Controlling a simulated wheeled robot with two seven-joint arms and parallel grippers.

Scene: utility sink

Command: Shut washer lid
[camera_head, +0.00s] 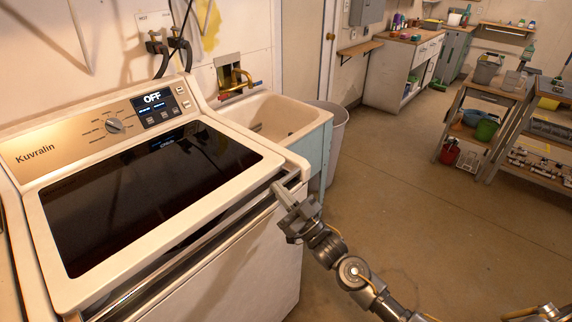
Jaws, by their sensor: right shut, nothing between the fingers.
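The washer (245,262) is a white top-loader with a gold control panel and a display reading OFF. Its lid (150,190) has a dark glass top and a white frame. The lid lies almost flat over the top, with a dark gap along its front edge. My right gripper (281,190) is shut and empty at the lid's front right corner. Its fingertips are by the gap; I cannot tell whether they touch the lid. My left gripper is not in view.
A utility sink (285,118) stands right behind the washer, with a grey bin (338,138) beside it. Shelving (482,125) with buckets stands at the right. A cabinet (400,70) stands at the back. The middle floor is clear.

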